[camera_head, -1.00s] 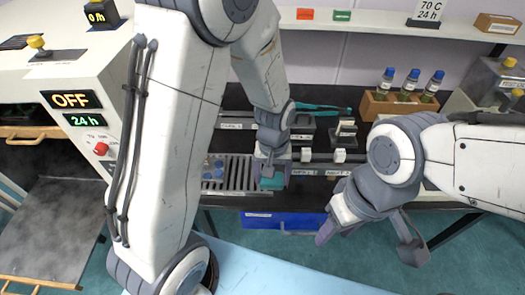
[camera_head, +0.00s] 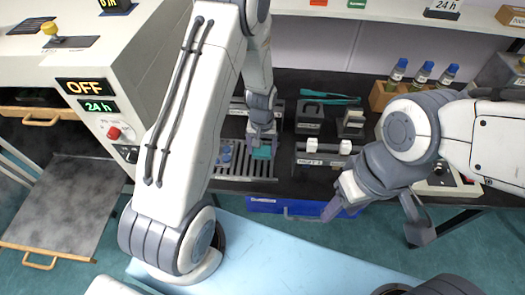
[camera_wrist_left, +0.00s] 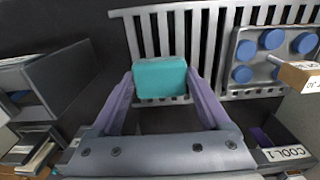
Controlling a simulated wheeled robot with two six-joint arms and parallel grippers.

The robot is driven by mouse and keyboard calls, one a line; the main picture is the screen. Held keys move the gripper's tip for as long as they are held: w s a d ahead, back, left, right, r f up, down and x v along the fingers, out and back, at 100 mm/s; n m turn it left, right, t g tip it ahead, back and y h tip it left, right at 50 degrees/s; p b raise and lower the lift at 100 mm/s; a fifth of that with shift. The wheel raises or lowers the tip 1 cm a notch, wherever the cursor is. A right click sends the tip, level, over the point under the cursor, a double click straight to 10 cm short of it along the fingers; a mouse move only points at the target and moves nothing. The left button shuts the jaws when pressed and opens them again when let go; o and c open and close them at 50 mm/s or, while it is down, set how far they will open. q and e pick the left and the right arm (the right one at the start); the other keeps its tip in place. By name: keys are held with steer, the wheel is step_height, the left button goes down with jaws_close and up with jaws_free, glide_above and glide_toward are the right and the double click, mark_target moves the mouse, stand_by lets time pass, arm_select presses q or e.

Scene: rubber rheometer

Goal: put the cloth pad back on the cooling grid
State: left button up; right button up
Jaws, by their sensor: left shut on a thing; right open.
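The teal cloth pad (camera_wrist_left: 160,78) is between the fingers of my left gripper (camera_wrist_left: 160,88), which is shut on it. In the left wrist view the pad overlaps the bars of the grey cooling grid (camera_wrist_left: 215,20); I cannot tell whether it touches them. In the head view the pad (camera_head: 262,152) shows under my left gripper (camera_head: 262,143), at the right part of the cooling grid (camera_head: 240,176). My right gripper (camera_head: 370,215) is open and empty, in front of the bench edge.
A tray with blue-capped items (camera_wrist_left: 262,50) sits on the grid's other side. Dark holders (camera_head: 310,118) stand behind, and a wooden rack of bottles (camera_head: 385,92) stands at the back right. A blue drawer (camera_head: 295,208) is below the bench. The oven (camera_head: 85,95) is at the left.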

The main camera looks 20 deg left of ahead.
arm_select(q)
step_height(320, 180, down, 2)
steer(key=shift+f, duration=0.15)
steer(key=shift+f, duration=0.2)
steer(key=o, duration=1.2)
steer(key=shift+c, duration=0.2)
steer(key=shift+r, duration=0.1)
steer(key=shift+r, duration=0.1)
